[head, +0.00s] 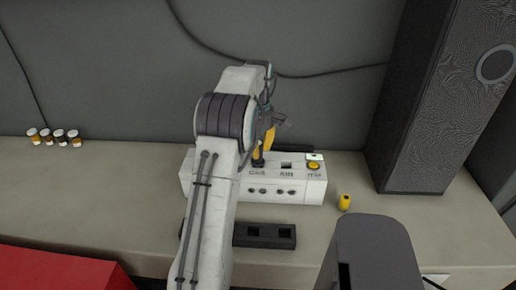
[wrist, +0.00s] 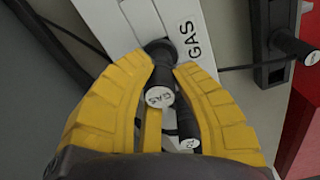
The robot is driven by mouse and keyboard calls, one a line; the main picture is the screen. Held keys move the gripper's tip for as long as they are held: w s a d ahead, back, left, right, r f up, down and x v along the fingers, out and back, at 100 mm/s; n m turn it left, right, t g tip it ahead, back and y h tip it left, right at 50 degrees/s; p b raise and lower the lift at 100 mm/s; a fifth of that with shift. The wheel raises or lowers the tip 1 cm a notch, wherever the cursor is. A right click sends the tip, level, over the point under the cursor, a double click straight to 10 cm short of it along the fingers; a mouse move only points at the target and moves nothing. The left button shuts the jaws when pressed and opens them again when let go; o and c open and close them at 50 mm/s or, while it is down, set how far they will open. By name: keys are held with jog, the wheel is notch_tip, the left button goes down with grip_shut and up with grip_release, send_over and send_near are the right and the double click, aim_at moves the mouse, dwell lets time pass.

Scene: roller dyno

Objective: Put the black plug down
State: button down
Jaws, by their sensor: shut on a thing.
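A black plug (wrist: 161,78) with a white end marked GAS stands between the yellow fingers of my gripper (wrist: 162,62) in the wrist view. My gripper is shut on it. The plug's far end meets a dark round spot beside the GAS lettering on the white box (wrist: 205,65); I cannot tell how deep it sits. In the head view my gripper (head: 261,157) is over the left part of the white box (head: 230,190), and my arm hides some of the box. Another black plug (wrist: 187,128) with a white end shows between the fingers lower down.
A dark block (head: 268,243) with square openings lies in front of the box. A small yellow object (head: 344,202) stands to its right. A tall dark speaker-like cabinet (head: 420,100) stands at the right. Several small bottles (head: 54,137) stand at the left, with clear bench between.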

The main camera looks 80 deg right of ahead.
jog(key=shift+f, duration=0.4)
jog(key=c, duration=1.1)
grip_release()
notch_tip(320, 180, up, 13)
jog(key=p, duration=0.3)
jog(key=shift+f, duration=0.1)
